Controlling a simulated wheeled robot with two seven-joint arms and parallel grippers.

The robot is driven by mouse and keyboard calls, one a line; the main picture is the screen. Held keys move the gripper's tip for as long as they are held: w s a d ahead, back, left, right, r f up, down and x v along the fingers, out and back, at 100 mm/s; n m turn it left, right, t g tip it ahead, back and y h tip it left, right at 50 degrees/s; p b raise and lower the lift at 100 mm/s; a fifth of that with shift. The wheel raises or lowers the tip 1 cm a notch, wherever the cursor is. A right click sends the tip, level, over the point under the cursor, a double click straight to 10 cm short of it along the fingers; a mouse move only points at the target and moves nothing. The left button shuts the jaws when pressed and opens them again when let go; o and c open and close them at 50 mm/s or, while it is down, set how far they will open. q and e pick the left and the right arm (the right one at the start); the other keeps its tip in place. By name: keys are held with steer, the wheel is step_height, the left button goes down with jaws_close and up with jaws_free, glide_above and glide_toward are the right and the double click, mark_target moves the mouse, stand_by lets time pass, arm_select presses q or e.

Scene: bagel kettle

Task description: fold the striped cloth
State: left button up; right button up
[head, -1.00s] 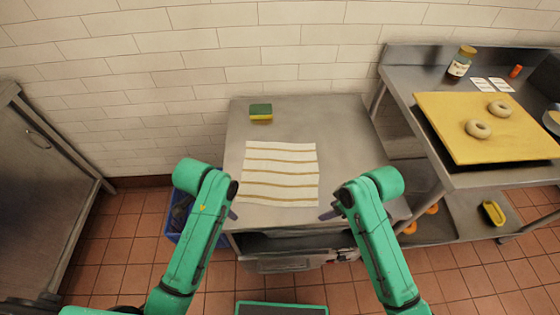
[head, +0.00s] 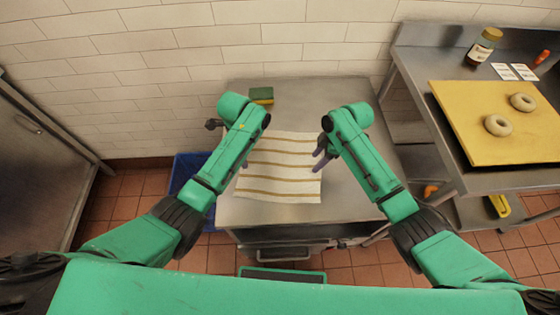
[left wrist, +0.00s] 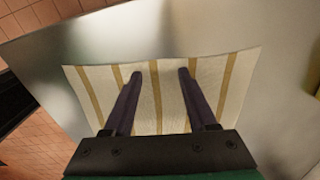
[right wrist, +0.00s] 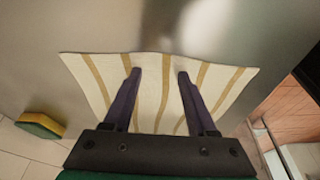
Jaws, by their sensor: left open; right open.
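The striped cloth (head: 282,172), off-white with tan stripes, lies spread out on the steel table (head: 340,205). My left gripper (head: 245,164) is at the cloth's left edge in the head view, partly hidden by its arm. My right gripper (head: 322,156) is at its right edge. In the left wrist view, the open fingers (left wrist: 160,74) reach over the cloth (left wrist: 160,105) with nothing between them. In the right wrist view, the open fingers (right wrist: 159,74) also reach over the cloth (right wrist: 152,105). I cannot tell whether any fingertip touches it.
A green and yellow sponge (head: 262,95) lies at the table's back, against the tiled wall. A blue bin (head: 188,170) stands left of the table. At right, another steel table holds a yellow board (head: 465,115) with two bagels and a jar (head: 485,46).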

arm_select(q)
steer(key=shift+f, duration=0.1)
arm_select(e)
steer(key=shift+f, duration=0.1)
arm_select(q)
steer(key=shift+s, duration=0.2)
arm_select(e)
steer(key=shift+s, duration=0.2)
arm_select(q)
steer(key=shift+f+b, duration=0.2)
steer(key=shift+b, duration=0.15)
arm_select(e)
steer(key=shift+f, duration=0.15)
arm_select(q)
steer(key=shift+r, duration=0.15)
steer(key=shift+c, duration=0.9)
arm_select(e)
steer(key=shift+c, duration=0.9)
arm_select(q)
jaws_close()
arm_select(e)
jaws_close()
steer(key=shift+r, duration=0.2)
